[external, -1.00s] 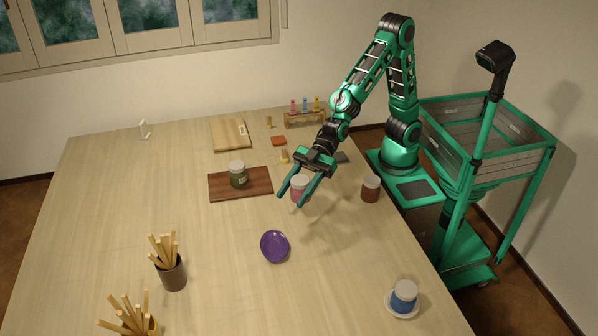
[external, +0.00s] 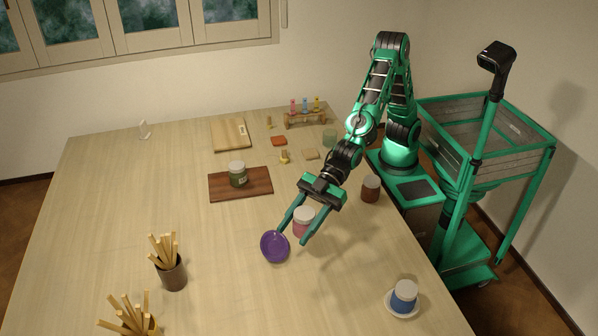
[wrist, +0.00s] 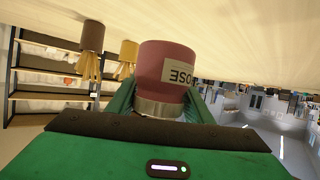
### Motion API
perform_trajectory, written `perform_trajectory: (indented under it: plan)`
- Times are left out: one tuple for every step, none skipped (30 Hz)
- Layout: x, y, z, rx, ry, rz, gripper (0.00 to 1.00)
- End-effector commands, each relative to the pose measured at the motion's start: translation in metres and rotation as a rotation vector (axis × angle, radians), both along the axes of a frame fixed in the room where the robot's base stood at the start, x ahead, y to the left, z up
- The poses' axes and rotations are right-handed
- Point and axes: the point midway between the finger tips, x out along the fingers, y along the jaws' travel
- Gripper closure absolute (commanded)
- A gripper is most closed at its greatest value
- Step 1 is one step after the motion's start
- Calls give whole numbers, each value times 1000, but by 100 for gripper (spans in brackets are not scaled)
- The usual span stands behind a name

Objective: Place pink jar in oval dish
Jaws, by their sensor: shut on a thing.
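The pink jar (external: 302,225) has a pale lid and is held between the two fingers of my gripper (external: 304,228). In the wrist view the pink jar (wrist: 167,66) fills the space between the fingers, with part of a label reading "ROSE" upside down. The purple oval dish (external: 274,247) lies on the table just left of the jar, close to my left fingertip. Its bowl looks empty. Whether the jar's base touches the table is hard to tell.
A green jar (external: 238,175) stands on a dark board (external: 256,190). A brown jar (external: 370,188) is right of my gripper. A blue jar (external: 404,292) sits in a white dish at the front right. Stick holders (external: 172,274) stand at the left. The table's middle left is clear.

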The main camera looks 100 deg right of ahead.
Motion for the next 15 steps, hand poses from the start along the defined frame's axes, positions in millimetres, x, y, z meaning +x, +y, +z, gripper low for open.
perform_trajectory:
  plan:
    - [10,-8,-6,0,1,-5,83]
    - [15,-11,-10,1,1,-5,83]
    - [21,-16,-15,0,1,-4,83]
    - [26,-19,-19,0,1,-4,83]
    - [31,-22,-22,0,1,-4,83]
    - [38,-27,-27,1,1,-5,83]
    - [42,-30,-30,1,1,-4,83]
    - [47,-34,-34,0,1,-4,83]
    - [53,-38,-38,0,1,-3,83]
    - [57,-41,-41,2,1,-3,83]
    - [61,-43,-44,1,1,-3,83]
    - [65,-46,-48,1,1,-2,83]
    - [68,-48,-50,1,0,-1,83]
    - [71,-50,-51,1,-2,-2,83]
    - [74,-52,-53,2,-1,-1,83]
